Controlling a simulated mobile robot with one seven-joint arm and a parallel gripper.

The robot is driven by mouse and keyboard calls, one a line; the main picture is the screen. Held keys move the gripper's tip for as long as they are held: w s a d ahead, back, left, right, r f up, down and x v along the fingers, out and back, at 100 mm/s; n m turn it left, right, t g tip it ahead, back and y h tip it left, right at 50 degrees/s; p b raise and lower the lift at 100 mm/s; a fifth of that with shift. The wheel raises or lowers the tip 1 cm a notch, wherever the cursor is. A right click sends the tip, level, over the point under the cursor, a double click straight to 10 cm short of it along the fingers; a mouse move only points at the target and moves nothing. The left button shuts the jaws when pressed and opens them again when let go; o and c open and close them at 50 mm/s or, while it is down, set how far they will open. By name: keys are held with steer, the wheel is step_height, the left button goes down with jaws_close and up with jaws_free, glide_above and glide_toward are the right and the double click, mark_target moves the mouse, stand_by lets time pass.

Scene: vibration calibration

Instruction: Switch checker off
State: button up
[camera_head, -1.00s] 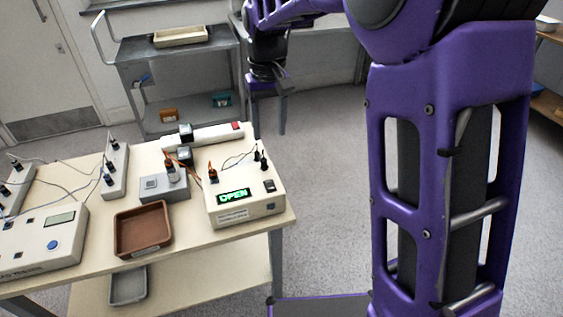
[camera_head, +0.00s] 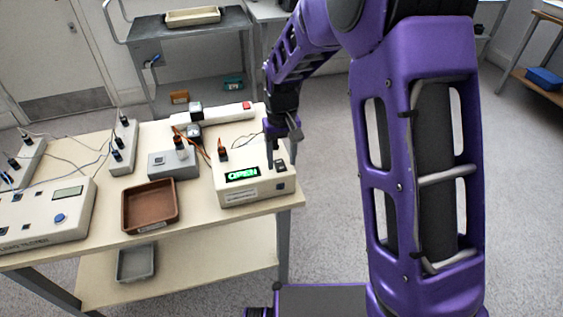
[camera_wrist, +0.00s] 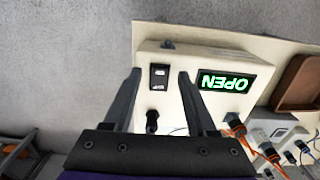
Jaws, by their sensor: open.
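The checker (camera_head: 255,175) is a cream box on the right end of the table, with a lit green display reading OPEN (camera_head: 242,174). A black rocker switch (camera_head: 280,166) sits on its top at the right; the switch (camera_wrist: 159,77) shows clearly in the wrist view. My gripper (camera_head: 282,160) is over the right side of the checker. In the wrist view my gripper (camera_wrist: 160,78) is open and empty, with one finger on each side of the switch. I cannot tell whether the fingertips touch the box.
A dark plug (camera_wrist: 152,120) stands on the checker close to the fingers. Orange connectors with cables (camera_wrist: 235,122) are beside the display. A brown tray (camera_head: 150,206), a grey box (camera_head: 172,164) and a white power strip (camera_head: 228,113) are nearby on the table (camera_head: 104,197).

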steer(key=shift+f, duration=0.5)
jaws_close()
